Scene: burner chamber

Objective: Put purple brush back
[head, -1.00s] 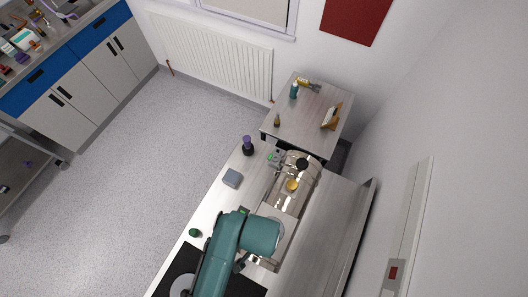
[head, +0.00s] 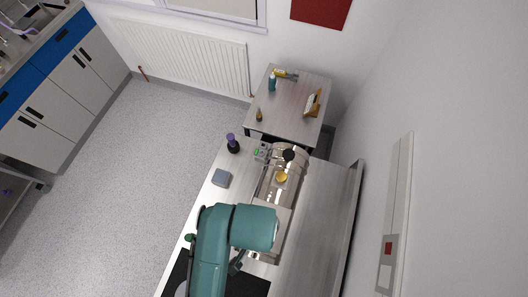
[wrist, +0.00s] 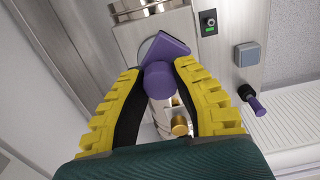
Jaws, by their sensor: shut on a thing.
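My gripper (wrist: 157,100) shows its yellow toothed fingers in the wrist view, closed around a purple brush (wrist: 158,80). The brush's round handle end faces the camera, and a flat, angular purple part shows beyond it. In the head view the teal arm hides most of my gripper and the held brush. A small black and purple item (head: 233,143) stands on the bench near its far left edge. It also shows at the right of the wrist view (wrist: 251,99), apart from my gripper.
A metal chamber (head: 284,180) with a yellow part (head: 281,177) stands on the bench (head: 316,215). A blue-grey box (head: 221,178) and a small device with a green display (head: 261,151) are nearby. A side table (head: 292,105) holds bottles and a sign. Open floor lies left.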

